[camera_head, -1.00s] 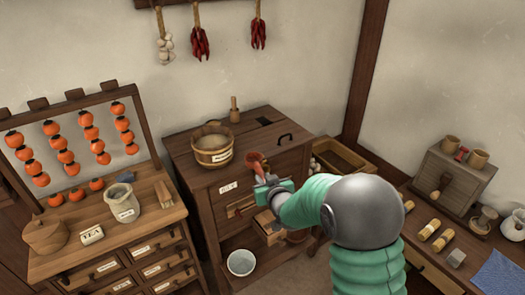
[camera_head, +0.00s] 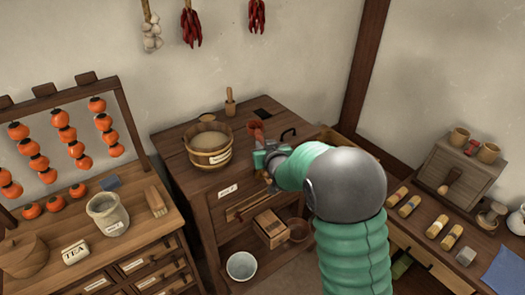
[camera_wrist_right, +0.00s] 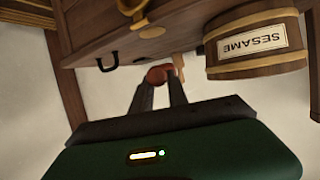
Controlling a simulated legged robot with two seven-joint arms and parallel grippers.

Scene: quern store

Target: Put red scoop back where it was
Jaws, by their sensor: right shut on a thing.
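The red scoop (camera_head: 256,132) is in my right gripper (camera_head: 261,150), over the right part of the wooden chest top (camera_head: 180,139). My right gripper is shut on it. In the right wrist view the scoop (camera_wrist_right: 158,75) shows as a red rounded end at the fingertips (camera_wrist_right: 158,84). I cannot tell whether the scoop touches the chest top. To its left stands a wooden tub (camera_head: 207,158) of pale grains, labelled SESAME in the right wrist view (camera_wrist_right: 256,48). My left gripper is not in view.
A wooden pestle-like tool (camera_head: 230,103) stands behind the tub. A dark square opening (camera_head: 263,114) and a black handle (camera_head: 289,134) are near the scoop. A white bowl (camera_head: 241,266) and wooden box (camera_head: 271,229) sit on the chest's lower shelf. Orange fruit hang at left.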

